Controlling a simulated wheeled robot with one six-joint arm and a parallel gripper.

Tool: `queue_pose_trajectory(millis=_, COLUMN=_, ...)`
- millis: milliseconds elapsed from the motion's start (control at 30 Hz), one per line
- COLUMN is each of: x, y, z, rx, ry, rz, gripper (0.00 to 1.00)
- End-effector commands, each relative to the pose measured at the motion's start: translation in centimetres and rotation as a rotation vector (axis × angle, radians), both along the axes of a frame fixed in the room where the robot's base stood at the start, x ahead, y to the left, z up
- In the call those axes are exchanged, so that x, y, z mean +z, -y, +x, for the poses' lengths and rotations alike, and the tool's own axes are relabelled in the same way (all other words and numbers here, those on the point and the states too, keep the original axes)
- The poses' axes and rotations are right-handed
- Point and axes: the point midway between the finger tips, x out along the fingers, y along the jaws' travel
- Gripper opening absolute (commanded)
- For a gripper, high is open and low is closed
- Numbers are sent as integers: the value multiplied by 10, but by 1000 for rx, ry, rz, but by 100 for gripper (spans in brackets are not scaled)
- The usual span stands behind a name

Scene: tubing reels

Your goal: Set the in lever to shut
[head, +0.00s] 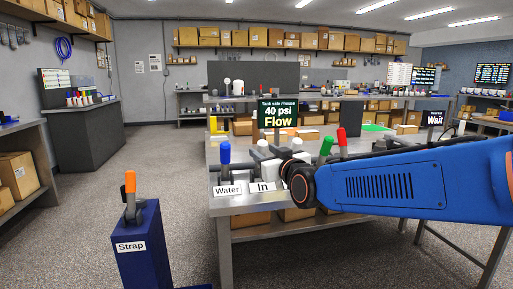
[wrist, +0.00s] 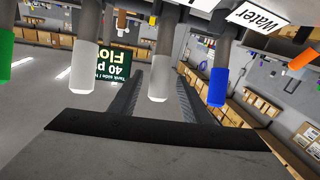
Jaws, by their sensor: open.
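The in lever has a white grip and stands behind the "In" label (head: 263,186) on the bench front in the head view. In the wrist view, which looks upside down, a white grip (wrist: 158,88), apparently the in lever, hangs from a grey shaft between the two dark fingers of my gripper (wrist: 160,76). The fingers are apart, one on each side of it in the picture; I cannot tell whether they touch it. In the head view my blue arm reaches in from the right, and its wrist hides part of the lever row.
The blue water lever (head: 225,152) stands just left of the in lever. Another white lever (wrist: 84,72), a green lever (head: 326,147) and a red lever (head: 342,137) stand to its right. A sign (head: 278,113) reads "40 psi Flow". An orange strap lever (head: 130,182) tops a blue post.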

Motion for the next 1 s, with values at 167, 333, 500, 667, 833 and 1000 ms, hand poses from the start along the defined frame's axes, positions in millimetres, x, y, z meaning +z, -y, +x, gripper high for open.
queue_pose_trajectory(millis=167, x=0, y=-12, z=24, rx=0, ry=0, rz=-1, gripper=43)
queue_pose_trajectory(millis=333, x=0, y=-21, z=44, rx=0, ry=0, rz=0, gripper=43)
queue_pose_trajectory(millis=500, x=0, y=-27, z=56, rx=-1, ry=1, rz=0, gripper=43)
queue_pose_trajectory(millis=667, x=0, y=-29, z=60, rx=0, ry=0, rz=0, gripper=43)
queue_pose_trajectory(millis=833, x=0, y=-29, z=60, rx=0, ry=0, rz=0, gripper=43)
queue_pose_trajectory(millis=1000, x=0, y=-29, z=60, rx=0, ry=0, rz=0, gripper=19)
